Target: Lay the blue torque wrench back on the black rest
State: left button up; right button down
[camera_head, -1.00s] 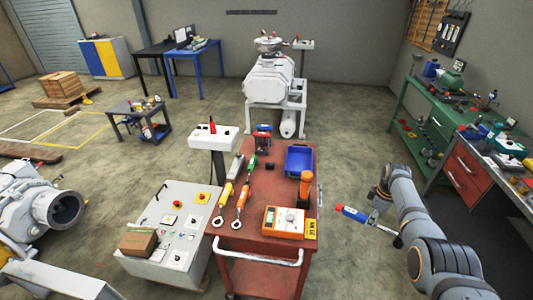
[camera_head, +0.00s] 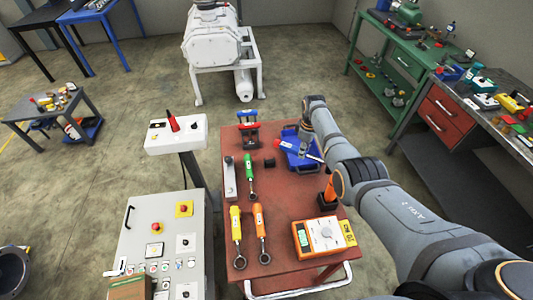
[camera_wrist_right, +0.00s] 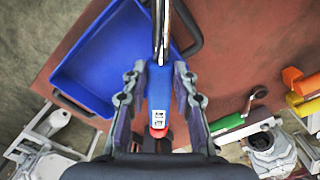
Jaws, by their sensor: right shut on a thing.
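The blue torque wrench has a blue handle with a red end and a silver shaft. It shows in the head view (camera_head: 288,145) and in the right wrist view (camera_wrist_right: 160,88). My right gripper (camera_wrist_right: 162,95) is shut on its handle. In the head view the right gripper (camera_head: 306,134) is over the back right of the red cart, at the blue tray, partly hidden by its own arm. A small black block (camera_head: 270,162) on the cart, left of the tray, may be the black rest; I cannot be sure. My left gripper is not in view.
The blue tray (camera_wrist_right: 84,85) lies under and beside the wrench. The red cart (camera_head: 285,200) also holds green, yellow and orange tools, an orange meter (camera_head: 323,235) and an orange-handled tool (camera_head: 329,192). A grey control box (camera_head: 160,250) stands left of the cart.

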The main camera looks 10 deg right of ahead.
jog(key=s+a+r+m+p, duration=0.1)
jog(key=s+a+m+p, duration=0.15)
jog(key=a+m, duration=0.35)
jog(key=s+a+r+m+p, duration=0.2)
jog(key=s+a+m, duration=0.15)
jog(key=a, duration=0.35)
jog(key=shift+m+t, duration=0.3)
jog(key=shift+m, duration=0.05)
jog(key=shift+w+a+f+b, duration=0.1)
jog(key=shift+f+b, duration=0.6)
jog(key=shift+f, duration=0.7)
jog(key=shift+w+f+b, duration=0.1)
jog(key=shift+f+b, duration=0.55)
jog(key=shift+f, duration=0.75)
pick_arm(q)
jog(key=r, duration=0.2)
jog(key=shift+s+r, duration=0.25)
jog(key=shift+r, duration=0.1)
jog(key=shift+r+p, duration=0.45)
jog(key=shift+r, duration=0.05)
